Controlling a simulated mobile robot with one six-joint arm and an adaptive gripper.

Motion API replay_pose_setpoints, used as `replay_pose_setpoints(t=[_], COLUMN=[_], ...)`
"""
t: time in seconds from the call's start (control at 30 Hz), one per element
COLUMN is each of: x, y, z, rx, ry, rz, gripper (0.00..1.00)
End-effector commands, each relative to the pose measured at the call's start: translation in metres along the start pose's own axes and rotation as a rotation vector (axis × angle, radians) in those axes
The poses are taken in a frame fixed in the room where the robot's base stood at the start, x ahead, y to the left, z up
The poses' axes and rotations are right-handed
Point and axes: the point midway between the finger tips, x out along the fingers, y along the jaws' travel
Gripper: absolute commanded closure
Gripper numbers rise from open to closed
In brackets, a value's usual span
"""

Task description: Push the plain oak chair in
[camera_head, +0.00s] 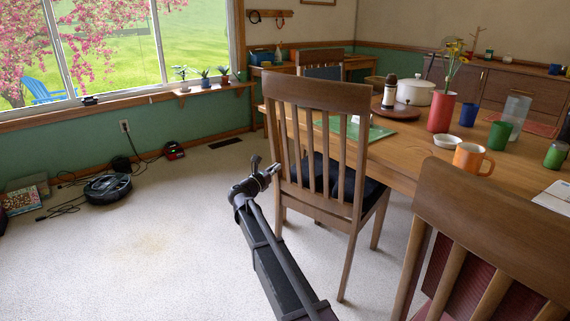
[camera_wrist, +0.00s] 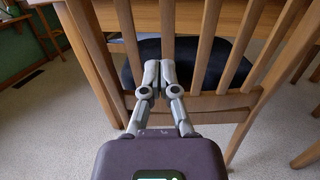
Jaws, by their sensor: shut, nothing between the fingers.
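A wooden chair with a slatted back (camera_head: 318,88) and a dark seat cushion (camera_head: 335,178) stands at the left end of the dining table (camera_head: 395,150). My gripper (camera_head: 275,169) is at the left of this chair's back in the head view, at about seat height. In the wrist view, my gripper (camera_wrist: 160,68) is shut and empty, its fingertips together in front of the slats. The dark cushion (camera_wrist: 190,62) shows behind the slats, with a lower rail (camera_wrist: 215,103) below. I cannot tell whether the fingertips touch the chair.
Another wooden chair (camera_head: 500,225) with a reddish pad stands at the right front. A third chair (camera_head: 320,58) is by the desk at the back. A robot vacuum (camera_head: 108,187) and cables lie on the left floor. Carpet (camera_head: 170,255) left of my arm is clear.

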Motion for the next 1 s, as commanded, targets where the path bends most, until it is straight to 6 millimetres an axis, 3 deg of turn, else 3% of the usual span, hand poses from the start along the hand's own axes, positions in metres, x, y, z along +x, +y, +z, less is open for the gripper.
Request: replay_pose_setpoints(t=[0.1,0.3,1.0], x=[-0.018,-0.035,-0.038], y=[-0.002,-0.001,-0.002], z=[-0.001,-0.001,0.000], rx=[0.000,0.000,0.000], ry=[0.000,0.000,0.000], rz=[0.000,-0.001,-0.003], gripper=[1.00,1.00,1.00])
